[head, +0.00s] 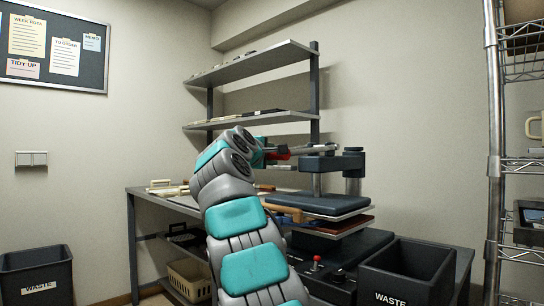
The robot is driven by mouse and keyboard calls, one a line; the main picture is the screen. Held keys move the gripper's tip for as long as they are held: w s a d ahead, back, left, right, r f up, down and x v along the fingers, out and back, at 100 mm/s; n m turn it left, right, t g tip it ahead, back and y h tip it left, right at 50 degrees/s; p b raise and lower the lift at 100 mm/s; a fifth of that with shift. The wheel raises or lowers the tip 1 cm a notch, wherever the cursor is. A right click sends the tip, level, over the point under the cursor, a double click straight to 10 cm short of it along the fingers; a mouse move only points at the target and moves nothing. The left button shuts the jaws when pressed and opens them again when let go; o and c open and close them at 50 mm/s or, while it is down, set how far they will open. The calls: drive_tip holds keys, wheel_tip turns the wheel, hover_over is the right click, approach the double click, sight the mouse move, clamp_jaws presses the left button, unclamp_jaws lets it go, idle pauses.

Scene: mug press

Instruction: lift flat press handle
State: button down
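The flat press (318,205) stands on the bench right of my arm. It has a dark padded upper plate, a post and a dark top arm (334,163). A tan bar (285,213) sticks out at its front left; I cannot tell whether this is the handle. My gripper (282,154) is at the end of my raised arm, left of the top arm and above the plate. A red part shows beside it. My wrist hides most of the fingers, so contact and opening are unclear.
A black waste bin (407,272) stands at front right, near a dark base with a red knob (316,260). Another bin (37,277) is at far left. Wall shelves (250,63) hang above the bench. A wire rack (494,150) stands at right.

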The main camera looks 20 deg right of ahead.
drive_tip(key=shift+y, duration=0.7)
drive_tip(key=r+p, duration=0.2)
drive_tip(key=p, duration=0.1)
drive_tip(key=r+p, duration=0.2)
drive_tip(key=p, duration=0.2)
drive_tip(key=shift+w+a+r, duration=0.15)
drive_tip(key=shift+a, duration=0.05)
drive_tip(key=shift+r+g+p, duration=0.1)
drive_tip(key=shift+g+p, duration=0.2)
